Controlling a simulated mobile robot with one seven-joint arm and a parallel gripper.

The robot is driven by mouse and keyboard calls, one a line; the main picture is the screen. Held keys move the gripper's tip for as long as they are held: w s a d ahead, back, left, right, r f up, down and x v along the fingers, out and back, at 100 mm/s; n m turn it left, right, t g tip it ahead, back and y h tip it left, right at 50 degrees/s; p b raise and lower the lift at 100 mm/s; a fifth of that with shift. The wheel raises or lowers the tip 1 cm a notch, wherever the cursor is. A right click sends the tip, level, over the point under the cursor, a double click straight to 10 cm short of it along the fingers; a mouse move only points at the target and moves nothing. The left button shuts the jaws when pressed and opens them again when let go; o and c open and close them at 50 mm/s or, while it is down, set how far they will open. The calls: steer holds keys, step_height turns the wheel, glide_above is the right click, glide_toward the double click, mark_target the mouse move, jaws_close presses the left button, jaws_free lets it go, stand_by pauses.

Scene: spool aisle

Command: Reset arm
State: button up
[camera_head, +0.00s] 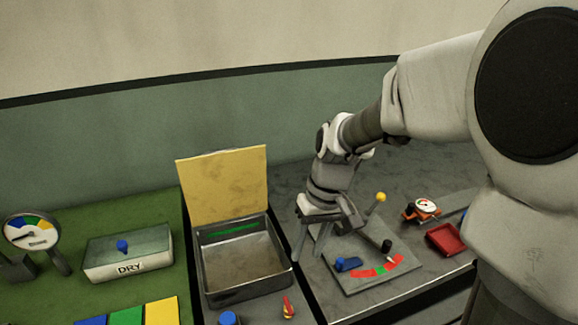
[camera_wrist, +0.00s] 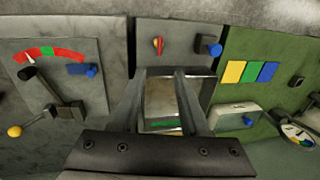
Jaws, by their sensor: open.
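My gripper (camera_head: 310,250) hangs fingers down over the workbench, between the open metal box (camera_head: 204,272) and the lever panel (camera_head: 350,282). It is open, with nothing between its fingers. In the wrist view the two fingers (camera_wrist: 161,76) stand apart in front of the metal box (camera_wrist: 208,92), whose inside shows between them. My arm reaches in from the right of the head view, bent downward at the wrist.
The box's yellow lid (camera_head: 222,185) stands up behind it. A yellow-knobbed lever (camera_head: 381,197) rises close right of my gripper. A red tray (camera_head: 446,239) and small gauge (camera_head: 424,206) lie further right. A DRY box (camera_head: 128,254) and dial (camera_head: 31,232) stand left on green.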

steer(key=s+d+r+m+t+h, duration=0.2)
steer(key=s+d+r+t, duration=0.4)
steer(key=s+r, duration=0.5)
steer(key=shift+s+d+m, duration=0.4)
steer(key=shift+s+m, duration=0.1)
steer(key=shift+s, duration=0.45)
